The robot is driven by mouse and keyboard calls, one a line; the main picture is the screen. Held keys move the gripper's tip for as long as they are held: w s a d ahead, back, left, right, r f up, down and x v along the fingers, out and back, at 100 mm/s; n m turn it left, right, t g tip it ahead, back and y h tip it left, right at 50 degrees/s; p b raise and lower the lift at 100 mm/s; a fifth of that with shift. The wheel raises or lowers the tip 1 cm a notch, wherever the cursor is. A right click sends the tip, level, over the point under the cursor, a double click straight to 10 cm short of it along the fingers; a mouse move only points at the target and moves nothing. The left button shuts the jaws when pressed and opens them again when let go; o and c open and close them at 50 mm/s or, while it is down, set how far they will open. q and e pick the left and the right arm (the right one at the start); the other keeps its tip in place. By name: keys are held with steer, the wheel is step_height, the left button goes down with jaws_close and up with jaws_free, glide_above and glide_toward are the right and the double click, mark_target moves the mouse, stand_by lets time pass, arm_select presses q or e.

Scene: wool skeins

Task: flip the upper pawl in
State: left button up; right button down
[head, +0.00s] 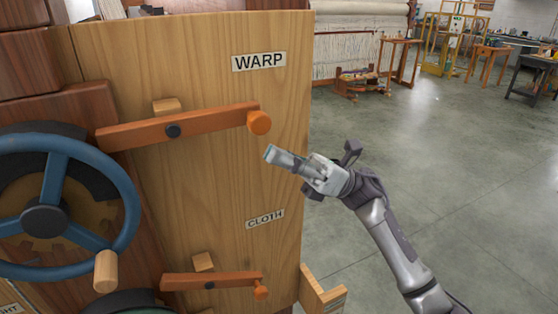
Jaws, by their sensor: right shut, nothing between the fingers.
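The upper pawl (208,124) is an orange wooden bar under the WARP label on the upright wooden panel (200,60). It turns on a dark pivot (173,131) and has a round orange knob (260,122) at its right end. Its left end reaches toward the blue handwheel, and the bar tilts slightly up to the right. My right gripper (271,153) is shut and empty, just below and right of the knob, and looks apart from it. My left gripper is not in view.
A lower orange pawl (235,279) sits below the CLOTH label (265,219). A blue handwheel (125,190) with a wooden handle (106,271) stands at left. A small wooden block (167,105) is above the upper pawl. Open floor (450,180) lies to the right.

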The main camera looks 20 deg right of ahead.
arm_select(q)
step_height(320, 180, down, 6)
steer(key=b, duration=0.4)
steer(key=shift+b, duration=0.35)
arm_select(e)
steer(key=f+v, duration=0.1)
steer(key=v, duration=0.9)
steer(key=shift+f, duration=0.2)
